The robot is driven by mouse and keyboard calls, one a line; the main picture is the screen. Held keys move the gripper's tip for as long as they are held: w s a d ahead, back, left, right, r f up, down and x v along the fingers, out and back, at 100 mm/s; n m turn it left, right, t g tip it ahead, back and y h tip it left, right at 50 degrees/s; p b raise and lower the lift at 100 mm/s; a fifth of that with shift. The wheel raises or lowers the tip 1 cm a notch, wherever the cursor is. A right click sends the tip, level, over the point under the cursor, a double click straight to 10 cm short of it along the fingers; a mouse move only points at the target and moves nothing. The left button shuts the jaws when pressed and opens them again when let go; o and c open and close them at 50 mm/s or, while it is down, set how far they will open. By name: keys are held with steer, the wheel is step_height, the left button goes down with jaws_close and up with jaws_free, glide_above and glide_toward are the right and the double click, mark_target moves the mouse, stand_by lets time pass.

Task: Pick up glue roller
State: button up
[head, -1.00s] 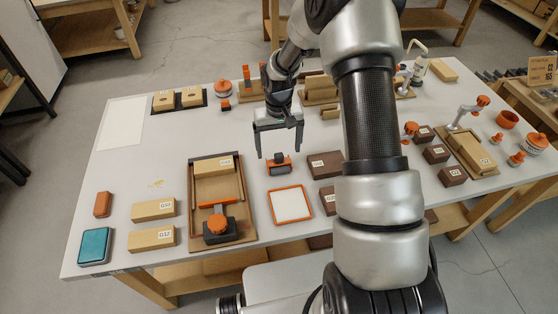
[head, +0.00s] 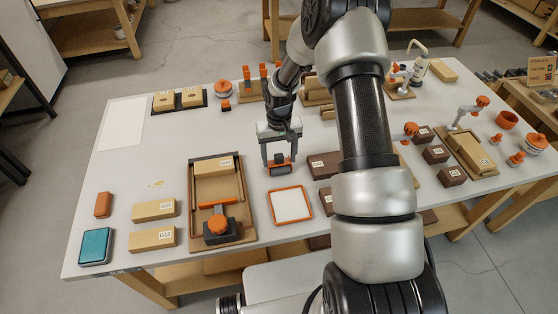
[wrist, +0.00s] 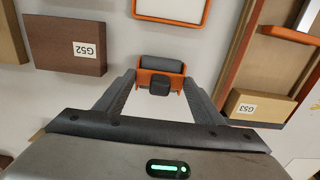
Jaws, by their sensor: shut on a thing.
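The glue roller (head: 280,168) has an orange frame and a dark grey roller. In the head view it is at the middle of the white table, just behind the orange-rimmed tray. My gripper (head: 279,163) is down at it from above, with one finger on each side.
The orange-rimmed white tray (head: 291,205) lies just in front. A brown block marked G52 (wrist: 68,45) is close to one side. A wooden fixture (head: 219,239) with an orange knob stands to the left in the head view. Bare table lies between them.

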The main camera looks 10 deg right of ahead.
mark_target(279, 155)
step_height(279, 155, up, 10)
steer(key=o, duration=0.5)
steer(key=c, duration=0.4)
steer(key=shift+o, duration=0.2)
steer(key=s+f+p, duration=0.2)
steer(key=s, duration=1.3)
steer(key=shift+w+f+b, duration=0.15)
steer(key=shift+f+b, duration=1.15)
steer(key=shift+f, duration=0.2)
steer(key=shift+w+f+b, duration=0.15)
steer(key=shift+f+b, duration=1.15)
steer(key=shift+f, duration=0.2)
